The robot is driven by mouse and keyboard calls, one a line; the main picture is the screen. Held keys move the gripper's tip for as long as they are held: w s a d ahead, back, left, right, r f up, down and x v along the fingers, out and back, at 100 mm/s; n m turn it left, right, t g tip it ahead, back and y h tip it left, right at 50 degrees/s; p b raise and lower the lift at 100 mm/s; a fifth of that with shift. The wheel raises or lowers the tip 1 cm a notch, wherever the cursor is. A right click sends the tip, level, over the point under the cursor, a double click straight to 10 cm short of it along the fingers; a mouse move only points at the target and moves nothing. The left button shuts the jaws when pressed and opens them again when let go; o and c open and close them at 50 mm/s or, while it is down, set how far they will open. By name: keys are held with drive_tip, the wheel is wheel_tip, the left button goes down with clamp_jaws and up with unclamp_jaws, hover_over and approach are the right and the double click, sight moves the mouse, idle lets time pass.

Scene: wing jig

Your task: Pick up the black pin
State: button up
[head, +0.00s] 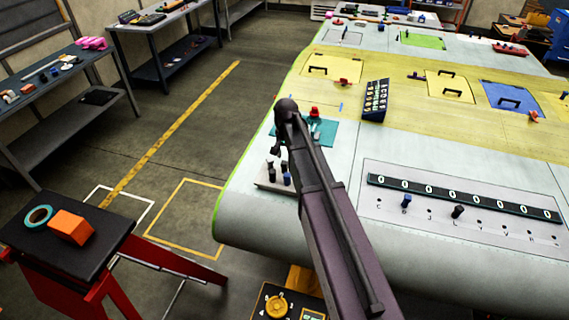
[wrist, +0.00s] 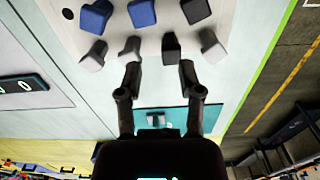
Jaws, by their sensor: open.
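My gripper (head: 279,156) is above a light plate (head: 266,186) near the wing's left edge. In the wrist view my gripper (wrist: 159,75) is open, with nothing between its fingers. Ahead of the fingertips the plate (wrist: 45,15) carries several pins. A dark pin (wrist: 171,48) lies just beyond the gap, nearer the right finger. Another dark pin (wrist: 195,10) is behind it. A separate black pin (head: 458,211) stands on the numbered panel at right. The arm partly hides the plate in the head view.
A teal mat (head: 325,132) with a red item (head: 314,112) lies behind my gripper. A black labelled organizer (head: 375,100) stands farther right. The numbered panel (head: 500,240) also holds a blue pin (head: 406,200). A red-legged cart (head: 105,240) stands at left.

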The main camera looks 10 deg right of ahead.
sight(284, 162)
drive_tip(key=shift+n, duration=0.3)
drive_tip(key=w+r+p, duration=0.2)
drive_tip(key=r, duration=0.1)
drive_tip(key=r+p, duration=0.1)
drive_tip(key=r, duration=0.1)
drive_tip(key=shift+w+a+p, duration=0.15)
drive_tip(key=shift+w+p, duration=0.25)
drive_tip(key=shift+f, duration=0.2)
wheel_tip(284, 162, down, 8)
drive_tip(key=b, duration=0.8)
drive_tip(key=shift+f+b, duration=0.15)
drive_tip(key=shift+b, duration=0.2)
drive_tip(key=shift+f, duration=0.1)
drive_tip(key=shift+d+f+b, duration=0.2)
drive_tip(key=shift+f+b, duration=2.3)
drive_tip(key=shift+b, duration=0.1)
clamp_jaws()
